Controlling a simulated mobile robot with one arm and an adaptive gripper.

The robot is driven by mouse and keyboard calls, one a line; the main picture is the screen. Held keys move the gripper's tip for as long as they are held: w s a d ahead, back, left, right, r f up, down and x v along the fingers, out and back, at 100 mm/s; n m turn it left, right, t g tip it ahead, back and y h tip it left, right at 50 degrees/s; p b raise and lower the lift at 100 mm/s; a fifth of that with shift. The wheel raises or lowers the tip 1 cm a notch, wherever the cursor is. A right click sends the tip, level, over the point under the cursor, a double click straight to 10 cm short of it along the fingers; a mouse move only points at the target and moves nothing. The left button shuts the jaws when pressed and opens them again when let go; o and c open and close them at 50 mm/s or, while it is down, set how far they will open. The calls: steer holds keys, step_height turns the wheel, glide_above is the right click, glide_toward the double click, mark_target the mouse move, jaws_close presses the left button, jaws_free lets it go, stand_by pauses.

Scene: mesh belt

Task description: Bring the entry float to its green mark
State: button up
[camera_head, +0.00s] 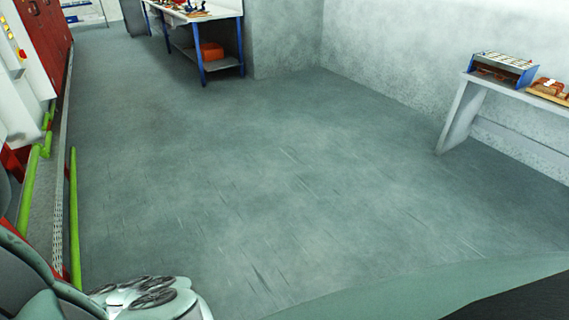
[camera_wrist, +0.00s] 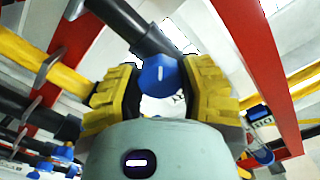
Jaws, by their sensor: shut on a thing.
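In the wrist view my gripper (camera_wrist: 162,97) has its two yellow-padded fingers closed on either side of a blue rounded knob (camera_wrist: 158,72) with a short white line on its face. The knob sits between the fingertips at the end of a dark bar (camera_wrist: 115,20) that runs toward the upper left. No label shows whether this knob is the entry float. I see no green mark near it in the wrist view. My gripper is out of the head view.
Red beams (camera_wrist: 268,60) and yellow bars (camera_wrist: 40,60) surround my gripper closely. In the head view, green rails (camera_head: 74,215) line the left side by red cabinets (camera_head: 50,35). A blue-legged bench (camera_head: 202,60) and a white table (camera_head: 462,112) stand beyond open floor.

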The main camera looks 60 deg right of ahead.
steer(key=o, duration=1.2)
steer(key=shift+r, duration=0.15)
